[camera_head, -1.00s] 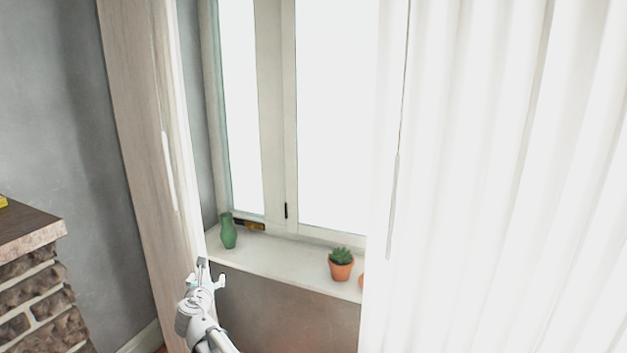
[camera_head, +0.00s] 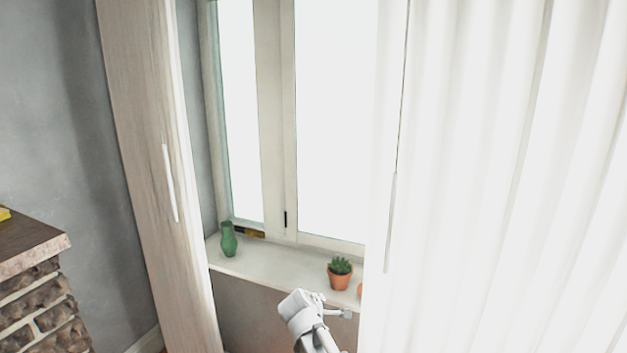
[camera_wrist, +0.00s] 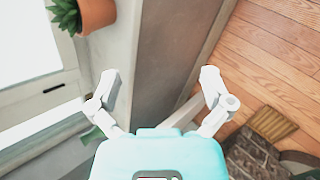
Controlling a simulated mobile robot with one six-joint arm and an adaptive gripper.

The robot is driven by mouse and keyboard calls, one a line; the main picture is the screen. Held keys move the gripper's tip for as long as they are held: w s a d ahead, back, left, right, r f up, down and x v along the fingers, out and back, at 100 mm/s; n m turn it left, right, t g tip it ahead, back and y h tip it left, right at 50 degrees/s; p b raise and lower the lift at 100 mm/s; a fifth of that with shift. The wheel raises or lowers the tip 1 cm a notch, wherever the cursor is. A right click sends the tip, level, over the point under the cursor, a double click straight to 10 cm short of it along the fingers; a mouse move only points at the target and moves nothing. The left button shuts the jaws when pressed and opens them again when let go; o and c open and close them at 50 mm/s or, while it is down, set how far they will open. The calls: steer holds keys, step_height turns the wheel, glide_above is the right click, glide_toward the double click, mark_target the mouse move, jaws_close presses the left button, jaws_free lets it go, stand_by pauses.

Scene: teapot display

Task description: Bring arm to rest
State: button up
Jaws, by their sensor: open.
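My gripper (camera_wrist: 158,85) is open in the wrist view, its two white fingers wide apart with nothing between them. In the head view my arm comes up from the bottom, and my gripper (camera_head: 335,312) is in front of the wall below the window sill (camera_head: 285,264), at its right part. The fingers are small there. A green vase (camera_head: 228,239) stands at the left end of the sill. A potted succulent (camera_head: 340,273) in an orange pot stands to the right; it also shows at the top left of the wrist view (camera_wrist: 92,12).
A wooden panel with a handle (camera_head: 165,190) stands left of the window, and a white curtain (camera_head: 490,170) hangs on the right. A stone fireplace (camera_head: 35,290) is at the far left. Wooden floor (camera_wrist: 265,50) shows in the wrist view.

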steer(key=s+d+f+m+g+y+p, duration=0.1)
steer(key=s+d+m+g+y+p, duration=0.2)
steer(key=s+d+m+g, duration=0.5)
steer(key=shift+s+d+f+m+y+p, duration=0.15)
steer(key=shift+s+d+m+y+p, duration=0.3)
steer(key=shift+s+d+m, duration=3.45)
steer(key=shift+s+a, duration=0.5)
steer(key=shift+s, duration=0.25)
